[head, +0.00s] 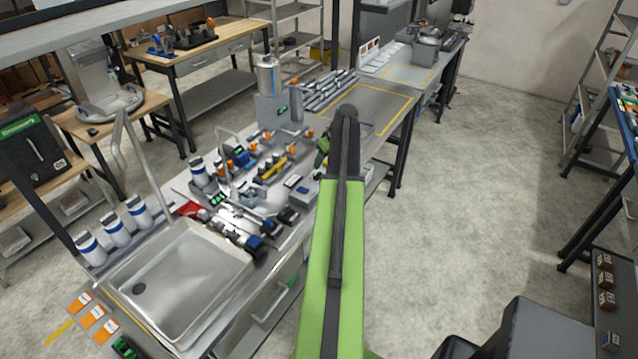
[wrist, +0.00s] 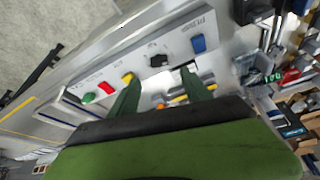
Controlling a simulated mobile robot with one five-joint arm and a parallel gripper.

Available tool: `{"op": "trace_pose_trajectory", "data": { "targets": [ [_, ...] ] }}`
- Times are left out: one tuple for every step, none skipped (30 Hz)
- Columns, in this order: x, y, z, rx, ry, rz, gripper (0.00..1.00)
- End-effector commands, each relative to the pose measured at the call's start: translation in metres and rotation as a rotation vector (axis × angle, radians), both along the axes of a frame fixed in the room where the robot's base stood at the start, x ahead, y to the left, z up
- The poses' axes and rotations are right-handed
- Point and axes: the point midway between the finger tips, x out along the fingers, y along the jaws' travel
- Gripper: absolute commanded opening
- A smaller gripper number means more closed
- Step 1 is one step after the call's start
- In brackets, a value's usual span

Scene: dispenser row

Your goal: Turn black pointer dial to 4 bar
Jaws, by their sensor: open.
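A small black dial (wrist: 158,60) sits on a pale grey panel (wrist: 115,58) in the wrist view. Its scale marks are too small to read, so I cannot tell where its pointer stands. My gripper (wrist: 158,76) is open, with one green finger on each side of the picture's middle. The dial shows just above the gap between the fingertips, and nothing is seen between them. I cannot tell how far the tips are from the panel. In the head view the green end of my gripper (head: 322,151) shows beside my arm over the bench; the dial cannot be made out there.
Yellow (wrist: 127,78), red (wrist: 106,87) and green (wrist: 88,98) knobs line the panel left of the dial. A blue block (wrist: 198,43) is to its right. In the head view the workbench (head: 385,100) is crowded near a sink (head: 180,285); the floor at right is open.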

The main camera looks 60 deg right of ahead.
Motion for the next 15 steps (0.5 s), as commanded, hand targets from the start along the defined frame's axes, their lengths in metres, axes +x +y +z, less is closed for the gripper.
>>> {"op": "trace_pose_trajectory", "data": {
  "targets": [
    [0.005, -0.003, -0.023, 0.0, 0.0, 0.0, 0.56],
    [0.007, -0.003, -0.029, 0.0, 0.0, 0.0, 0.56],
    [0.01, -0.005, -0.037, -0.001, 0.0, -0.001, 0.56],
    [0.012, -0.005, -0.043, -0.001, 0.0, -0.001, 0.56],
    [0.015, -0.006, -0.049, 0.0, 0.0, -0.002, 0.56],
    [0.018, -0.007, -0.057, 0.0, 0.0, -0.002, 0.56],
    [0.02, -0.008, -0.063, 0.0, 0.0, -0.002, 0.56],
    [0.023, -0.008, -0.069, -0.001, 0.0, -0.001, 0.56],
    [0.026, -0.009, -0.076, -0.001, 0.0, -0.001, 0.56],
    [0.028, -0.009, -0.08, -0.001, 0.0, -0.001, 0.56],
    [0.029, -0.01, -0.083, -0.001, 0.0, -0.001, 0.56],
    [0.031, -0.01, -0.087, -0.001, 0.0, -0.001, 0.56],
    [0.032, -0.01, -0.088, -0.001, 0.0, -0.001, 0.56],
    [0.033, -0.011, -0.089, -0.001, 0.0, -0.001, 0.56],
    [0.033, -0.011, -0.09, 0.0, 0.0, -0.002, 0.56]
  ]
}}
